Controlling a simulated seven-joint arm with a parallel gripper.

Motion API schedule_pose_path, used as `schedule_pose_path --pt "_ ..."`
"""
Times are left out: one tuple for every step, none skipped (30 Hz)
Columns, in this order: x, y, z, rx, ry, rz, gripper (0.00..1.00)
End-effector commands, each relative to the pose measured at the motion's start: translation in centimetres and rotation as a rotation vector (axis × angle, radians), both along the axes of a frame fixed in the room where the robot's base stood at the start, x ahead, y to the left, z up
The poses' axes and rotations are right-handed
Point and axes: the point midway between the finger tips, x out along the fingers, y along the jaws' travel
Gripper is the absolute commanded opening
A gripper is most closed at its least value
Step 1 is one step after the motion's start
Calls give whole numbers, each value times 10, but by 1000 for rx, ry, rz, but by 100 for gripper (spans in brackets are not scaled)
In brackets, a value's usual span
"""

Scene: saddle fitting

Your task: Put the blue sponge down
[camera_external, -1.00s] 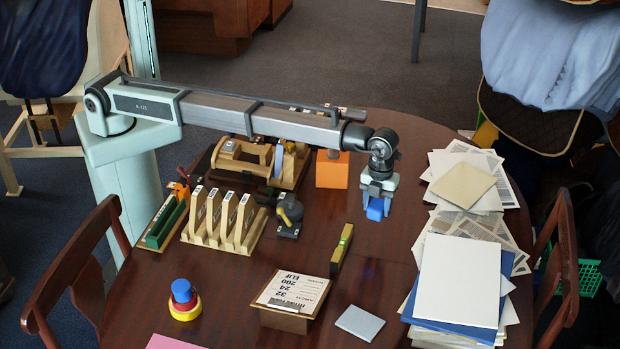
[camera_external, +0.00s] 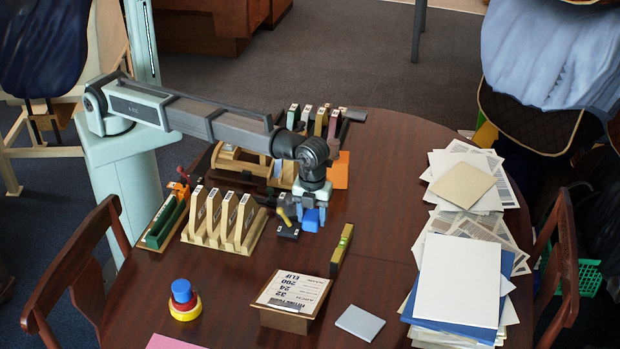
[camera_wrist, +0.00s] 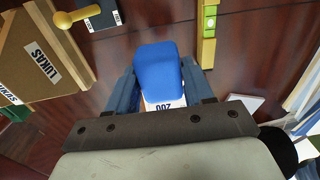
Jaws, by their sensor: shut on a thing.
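The blue sponge (camera_external: 311,220) is a small rounded block held between the fingers of my gripper (camera_external: 311,206). In the wrist view the sponge (camera_wrist: 158,72) sits between the two blue-grey fingers of my gripper (camera_wrist: 158,85). It appears held above the brown table (camera_external: 385,205); the exact height is hard to tell. The sponge and gripper are just right of the dark block with a yellow knob (camera_external: 287,228), and left of the green-yellow spirit level (camera_external: 341,250).
The wooden slotted rack (camera_external: 222,222) stands to the left, and an orange block (camera_external: 341,171) behind. A sign stand (camera_external: 293,296) and a grey square (camera_external: 360,323) are toward the front. Paper stacks (camera_external: 460,280) cover the right side. Bare tabletop lies right of the level.

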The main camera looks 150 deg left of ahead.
Motion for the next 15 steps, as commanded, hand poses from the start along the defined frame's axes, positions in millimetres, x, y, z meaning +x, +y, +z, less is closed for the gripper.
schedule_pose_path --pt "0 0 -3 -1 1 7 22" --pt "0 0 -6 -1 1 10 22" --pt "0 0 -10 -1 2 11 22" --pt "0 0 -14 -1 2 11 22" --pt "-1 0 -18 -1 2 11 22" --pt "-1 0 -23 -1 2 11 22" --pt "-1 0 -28 -1 2 10 22" --pt "-1 0 -34 -1 2 10 22" --pt "-1 0 -41 -1 2 10 22" --pt "-1 0 -46 -1 2 10 22" --pt "-1 0 -50 -1 2 10 22" --pt "0 0 -55 -1 1 10 22" --pt "0 0 -58 -1 1 9 22" --pt "0 0 -60 -1 1 9 22" --pt "0 0 -63 -1 1 9 22"
